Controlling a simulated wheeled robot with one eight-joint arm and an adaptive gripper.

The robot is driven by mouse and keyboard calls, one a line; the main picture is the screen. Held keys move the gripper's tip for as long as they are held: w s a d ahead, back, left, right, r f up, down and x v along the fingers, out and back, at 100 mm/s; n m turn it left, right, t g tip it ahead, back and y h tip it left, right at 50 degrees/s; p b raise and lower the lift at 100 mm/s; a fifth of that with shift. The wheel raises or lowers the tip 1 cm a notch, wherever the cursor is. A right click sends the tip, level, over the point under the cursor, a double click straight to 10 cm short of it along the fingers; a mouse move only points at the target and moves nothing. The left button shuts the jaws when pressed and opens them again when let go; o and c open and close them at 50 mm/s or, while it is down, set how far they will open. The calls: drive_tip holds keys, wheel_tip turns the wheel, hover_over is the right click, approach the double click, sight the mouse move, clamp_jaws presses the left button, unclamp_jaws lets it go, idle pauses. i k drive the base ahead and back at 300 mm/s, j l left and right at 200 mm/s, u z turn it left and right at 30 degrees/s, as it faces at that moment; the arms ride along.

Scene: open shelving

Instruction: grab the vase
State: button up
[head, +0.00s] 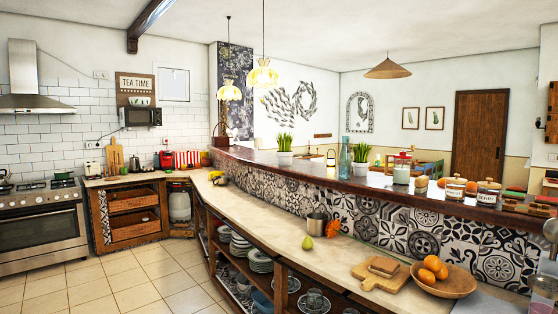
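No object is plainly a vase. A tall, narrow blue-green glass vessel (345,162), shaped like a bottle or slim vase, stands upright on the raised wooden bar top. Two white pots with green grass stand on the same bar: one pot (285,158) to its left, another pot (361,169) close to its right. A dark, slender upright item (221,128) stands at the bar's far left end, too small to identify. My gripper is not recognisable in this view.
A pale lower counter (270,218) runs along the tiled bar front. It holds a metal cup (316,224), a pear (307,243), a cutting board (381,277) and a wooden bowl (443,284) with oranges. Jars stand right on the bar. Tiled floor (130,283) at left is clear.

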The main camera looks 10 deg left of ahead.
sight(344, 166)
drive_tip(key=u, duration=0.2)
drive_tip(key=i+j, duration=0.25)
drive_tip(key=i, duration=0.25)
drive_tip(key=i+j+u, duration=0.1)
drive_tip(key=i+j, duration=0.15)
drive_tip(key=i, duration=0.2)
